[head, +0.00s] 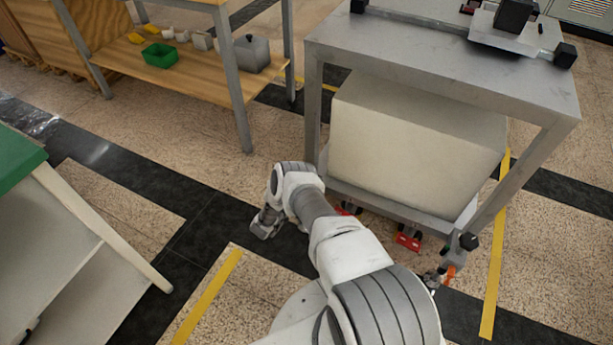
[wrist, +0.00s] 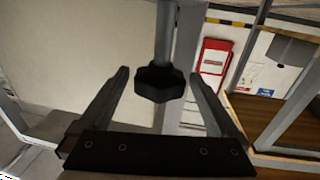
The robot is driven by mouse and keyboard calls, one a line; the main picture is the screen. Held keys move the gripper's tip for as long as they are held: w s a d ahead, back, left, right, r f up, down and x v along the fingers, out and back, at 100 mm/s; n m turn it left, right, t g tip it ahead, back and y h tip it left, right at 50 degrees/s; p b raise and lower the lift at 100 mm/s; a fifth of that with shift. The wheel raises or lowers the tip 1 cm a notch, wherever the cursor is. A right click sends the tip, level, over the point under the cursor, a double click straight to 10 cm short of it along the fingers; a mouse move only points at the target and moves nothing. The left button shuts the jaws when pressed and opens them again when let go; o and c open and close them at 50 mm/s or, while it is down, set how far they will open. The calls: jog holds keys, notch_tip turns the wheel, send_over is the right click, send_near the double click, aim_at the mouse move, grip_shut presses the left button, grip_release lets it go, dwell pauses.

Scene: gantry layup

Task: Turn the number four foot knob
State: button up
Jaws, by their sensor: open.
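A black lobed knob (wrist: 160,84) on a grey vertical rod shows in the wrist view. It lies between the two fingers of my gripper (wrist: 158,74) in the picture, with a visible gap on each side. The fingers are open and hold nothing. No number can be read on the knob. In the head view my gripper (head: 265,226) is low, left of the grey metal table (head: 440,75). A black knob (head: 470,241) shows near the table's front right leg; I cannot tell which number it has.
A large pale box (head: 410,145) sits on the table's lower frame. Red foot parts (head: 408,241) show beneath. A wooden-shelved bench (head: 205,75) with a green bin (head: 160,55) stands at the back left. A green-topped cabinet (head: 18,160) is at left. Floor between is clear.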

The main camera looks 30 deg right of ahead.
jog(key=p+v, duration=0.3)
jog(key=v, duration=1.3)
jog(key=shift+w, duration=0.1)
